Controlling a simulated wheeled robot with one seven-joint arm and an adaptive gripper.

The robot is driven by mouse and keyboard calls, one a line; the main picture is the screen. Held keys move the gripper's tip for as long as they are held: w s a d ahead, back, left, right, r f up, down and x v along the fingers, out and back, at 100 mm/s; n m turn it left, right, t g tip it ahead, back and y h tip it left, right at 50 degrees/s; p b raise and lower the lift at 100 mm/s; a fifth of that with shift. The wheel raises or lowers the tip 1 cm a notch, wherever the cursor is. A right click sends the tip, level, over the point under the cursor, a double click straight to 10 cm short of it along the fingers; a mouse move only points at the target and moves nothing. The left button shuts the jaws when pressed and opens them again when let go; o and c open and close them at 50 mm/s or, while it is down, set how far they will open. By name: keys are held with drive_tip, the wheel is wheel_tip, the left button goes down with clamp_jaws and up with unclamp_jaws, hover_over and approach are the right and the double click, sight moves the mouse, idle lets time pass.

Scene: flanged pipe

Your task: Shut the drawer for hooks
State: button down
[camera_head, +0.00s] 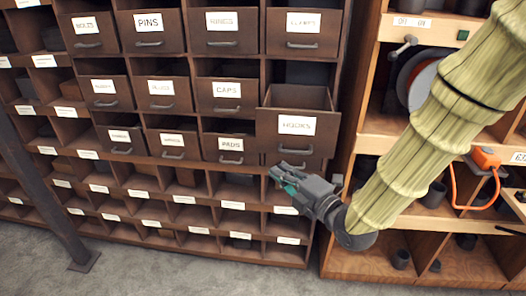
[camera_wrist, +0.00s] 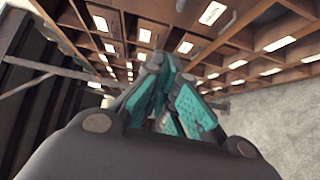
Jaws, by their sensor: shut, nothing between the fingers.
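The drawer labelled HOOKS (camera_head: 297,125) stands pulled out from the brown cabinet, at the right end of its row in the head view. Its open top and inside show, and a grey handle is on its front below the label. My gripper (camera_head: 279,178) is shut and empty, just below the drawer's front in the head view. I cannot tell whether it touches the drawer. The wrist view shows the gripper's teal finger pads (camera_wrist: 172,105) with the cabinet behind; I cannot make out the hooks drawer there.
Other labelled drawers, such as CAPS (camera_head: 227,90) and PADS (camera_head: 230,147), stand left of it. Open bins (camera_head: 190,215) fill the cabinet below. A wooden shelf unit (camera_head: 405,268) with an orange tool (camera_head: 486,158) stands at right. Grey floor (camera_head: 160,273) is clear in front.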

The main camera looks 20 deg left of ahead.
sight(261, 145)
drive_tip(key=p+x, duration=0.2)
drive_tip(key=x, duration=0.2)
drive_tip(key=w+p+x, duration=0.1)
drive_tip(key=x, duration=0.3)
drive_tip(key=w+d+p+x, duration=0.1)
drive_tip(key=p+x, duration=0.1)
drive_tip(key=x, duration=0.2)
drive_tip(key=shift+w+a+r+p, duration=0.1)
drive_tip(key=shift+w+r+p, duration=0.1)
drive_tip(key=shift+w+p, duration=0.1)
drive_tip(key=shift+w+a+f, duration=0.1)
drive_tip(key=shift+w+a, duration=0.05)
drive_tip(key=shift+w, duration=0.1)
